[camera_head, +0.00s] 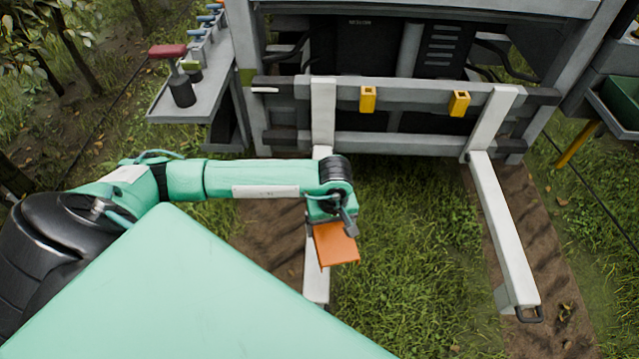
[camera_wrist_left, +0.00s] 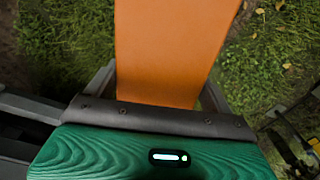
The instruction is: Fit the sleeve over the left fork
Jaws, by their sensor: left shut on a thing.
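The orange sleeve (camera_head: 336,245) is held in my left gripper (camera_head: 334,220), which is shut on it. In the left wrist view the sleeve (camera_wrist_left: 172,50) runs up and away from between the fingers. In the head view it hangs in front of the white left fork (camera_head: 316,287), hiding part of it and lying slightly to its right. The fork's near end shows below the sleeve. I cannot tell how far the sleeve is above the fork, and no contact is visible. My right gripper is not in view.
The white right fork (camera_head: 507,230) reaches forward over bare soil. Both forks hang from a grey carriage (camera_head: 400,95) with two yellow blocks (camera_head: 367,99) (camera_head: 459,104). A grey side shelf (camera_head: 205,90) with a red-topped tool (camera_head: 170,52) stands at left. Grass lies between the forks.

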